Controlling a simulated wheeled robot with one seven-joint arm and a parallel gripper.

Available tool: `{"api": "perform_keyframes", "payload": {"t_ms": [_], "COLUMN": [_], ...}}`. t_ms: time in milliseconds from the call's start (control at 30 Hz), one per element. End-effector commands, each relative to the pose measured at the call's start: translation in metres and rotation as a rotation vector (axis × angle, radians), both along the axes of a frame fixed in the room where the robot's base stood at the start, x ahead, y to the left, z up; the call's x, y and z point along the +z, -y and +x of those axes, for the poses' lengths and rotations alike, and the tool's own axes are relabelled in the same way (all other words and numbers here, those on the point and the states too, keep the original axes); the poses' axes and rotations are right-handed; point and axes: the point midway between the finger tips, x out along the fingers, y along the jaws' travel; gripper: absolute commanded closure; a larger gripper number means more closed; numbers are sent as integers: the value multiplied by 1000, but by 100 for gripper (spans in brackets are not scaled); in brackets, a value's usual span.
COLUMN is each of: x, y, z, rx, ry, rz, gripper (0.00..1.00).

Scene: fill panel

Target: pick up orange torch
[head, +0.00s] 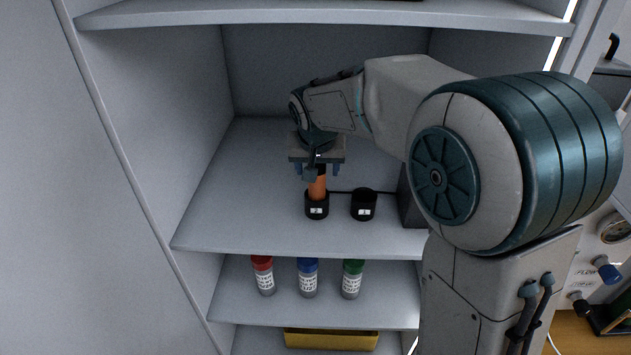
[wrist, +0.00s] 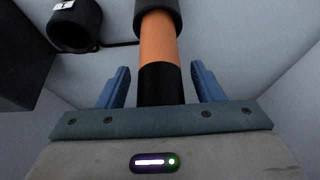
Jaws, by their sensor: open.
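The orange torch (head: 317,188) stands upright in a black holder (head: 317,208) on the middle shelf. In the wrist view the torch (wrist: 158,45) shows an orange body with a black end nearest my gripper. My gripper (head: 317,168) is directly above the holder at the torch's upper end. In the wrist view its two blue fingers (wrist: 160,86) are open, one on each side of the torch's black end, with gaps on both sides. The head view hides the torch's top behind my gripper.
A second, empty black holder (head: 363,206) stands to the right, with a dark box (head: 411,200) beyond it. Bottles with red (head: 263,276), blue (head: 308,278) and green (head: 352,280) caps stand on the shelf below. An upper shelf (head: 320,17) overhangs. The left of the middle shelf is clear.

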Motion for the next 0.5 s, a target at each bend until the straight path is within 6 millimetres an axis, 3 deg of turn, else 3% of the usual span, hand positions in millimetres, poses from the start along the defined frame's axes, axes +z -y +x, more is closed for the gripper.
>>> {"api": "perform_keyframes", "payload": {"t_ms": [200,267,400,433,500], "x": [-1,-1,-1,-1,0], "y": [-1,-1,-1,-1,-1], "z": [0,0,0,0,0], "rx": [2,2,3,3,4], "ry": [0,0,0,0,2], "rz": [0,0,0,0,1], "gripper": [39,53,92,98,98]}}
